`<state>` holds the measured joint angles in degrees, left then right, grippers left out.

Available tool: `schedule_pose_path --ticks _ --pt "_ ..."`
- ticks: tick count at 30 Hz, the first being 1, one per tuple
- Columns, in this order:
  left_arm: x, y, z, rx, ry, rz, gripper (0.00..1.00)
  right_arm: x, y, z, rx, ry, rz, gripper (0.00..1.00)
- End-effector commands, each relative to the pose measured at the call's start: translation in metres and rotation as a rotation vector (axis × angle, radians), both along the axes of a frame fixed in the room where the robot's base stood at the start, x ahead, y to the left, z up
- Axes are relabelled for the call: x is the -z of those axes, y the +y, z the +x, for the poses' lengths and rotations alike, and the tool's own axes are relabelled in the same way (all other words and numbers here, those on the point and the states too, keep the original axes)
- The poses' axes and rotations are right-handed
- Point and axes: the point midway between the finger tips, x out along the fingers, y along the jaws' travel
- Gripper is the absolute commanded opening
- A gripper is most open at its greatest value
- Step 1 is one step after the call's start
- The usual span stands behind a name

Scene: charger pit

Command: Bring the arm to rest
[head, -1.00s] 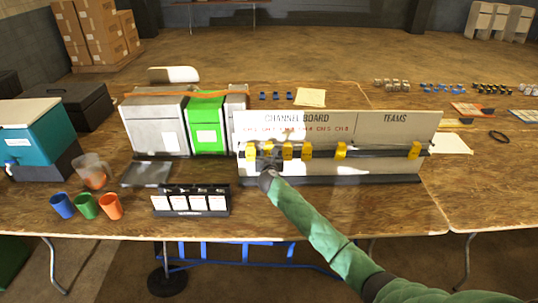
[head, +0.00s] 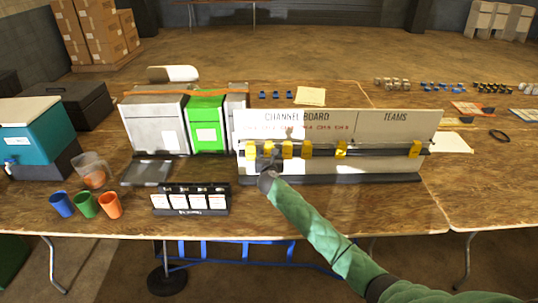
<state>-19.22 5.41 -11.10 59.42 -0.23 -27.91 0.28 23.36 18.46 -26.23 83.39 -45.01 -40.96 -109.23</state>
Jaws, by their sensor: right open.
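My right arm, in a green sleeve, reaches in from the lower right. My right gripper (head: 267,163) is open at the left part of the channel board (head: 390,168), in front of its dark rail. Yellow tags hang along the rail; one yellow tag (head: 251,150) is just left of the gripper and another yellow tag (head: 287,149) just right of it. Whether the fingers touch a tag is too small to tell. My left gripper does not show.
A charger rack (head: 190,212) with white cards stands in front on the table (head: 330,208). Blue, green and orange cups and a clear pitcher (head: 92,170) are at left. Silver and green cases (head: 206,122) stand behind. Bare table lies right of the rack.

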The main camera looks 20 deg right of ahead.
Motion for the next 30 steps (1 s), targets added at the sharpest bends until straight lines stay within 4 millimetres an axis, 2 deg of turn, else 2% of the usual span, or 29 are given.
schedule_pose_path --ticks 3,9,18,22,26,30 --pt "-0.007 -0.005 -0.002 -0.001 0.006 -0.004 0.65 0.002 0.005 -0.018 -0.002 0.001 0.001 0.65" --pt "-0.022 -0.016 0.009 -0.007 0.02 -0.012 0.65 -0.003 0.013 -0.045 -0.001 0.0 0.001 0.65" --pt "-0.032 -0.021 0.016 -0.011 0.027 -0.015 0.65 -0.005 0.018 -0.062 0.0 0.003 0.005 0.65" --pt "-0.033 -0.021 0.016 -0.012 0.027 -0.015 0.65 0.004 0.021 -0.076 0.019 0.01 0.09 0.65" --pt "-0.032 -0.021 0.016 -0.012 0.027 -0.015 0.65 0.027 0.027 -0.113 0.074 0.026 0.31 0.65" --pt "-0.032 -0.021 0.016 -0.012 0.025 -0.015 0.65 0.054 0.034 -0.166 0.178 0.046 0.616 0.65"
